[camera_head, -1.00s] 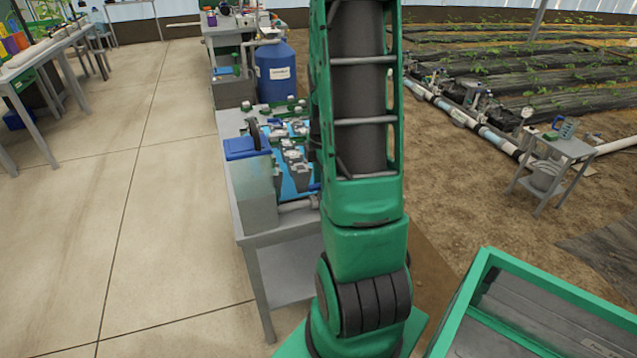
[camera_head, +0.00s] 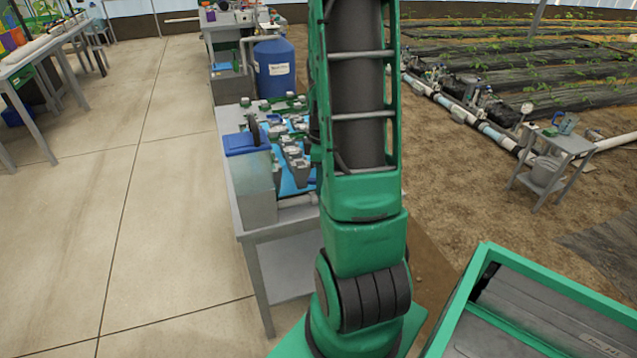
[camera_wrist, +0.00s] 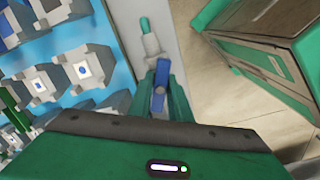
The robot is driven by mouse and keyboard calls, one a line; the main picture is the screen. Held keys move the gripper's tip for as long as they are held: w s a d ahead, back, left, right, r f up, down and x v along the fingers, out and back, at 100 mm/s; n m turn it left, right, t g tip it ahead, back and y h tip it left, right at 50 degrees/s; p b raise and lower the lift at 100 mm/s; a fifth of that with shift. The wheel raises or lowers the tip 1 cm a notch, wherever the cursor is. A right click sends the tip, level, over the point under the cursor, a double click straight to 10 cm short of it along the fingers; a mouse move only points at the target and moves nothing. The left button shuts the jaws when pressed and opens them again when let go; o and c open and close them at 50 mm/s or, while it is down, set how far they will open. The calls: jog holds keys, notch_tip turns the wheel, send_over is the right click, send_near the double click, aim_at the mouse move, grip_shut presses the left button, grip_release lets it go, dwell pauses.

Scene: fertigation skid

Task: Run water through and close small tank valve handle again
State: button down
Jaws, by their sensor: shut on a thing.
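A blue valve handle (camera_wrist: 161,82) shows in the wrist view, standing between the green fingers of my gripper (camera_wrist: 160,95). My gripper is shut on it. A pale fitting with a green tip (camera_wrist: 145,26) lies just beyond the handle. In the head view, a small tank with a blue lid (camera_head: 247,143) stands at the near left end of the grey bench (camera_head: 238,212). My arm hides my gripper and the handle there. I cannot make out any running water, or the valve's exact position.
Several grey blocks (camera_wrist: 83,70) stand on a blue surface left of the handle in the wrist view. A green-framed box (camera_wrist: 262,48) is at the right.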

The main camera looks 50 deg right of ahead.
jog(key=m, duration=0.7)
jog(key=shift+m, duration=0.3)
jog(key=m, duration=0.6)
jog(key=shift+m, duration=0.4)
jog(key=c, duration=1.6)
grip_release()
jog(key=shift+r, duration=5)
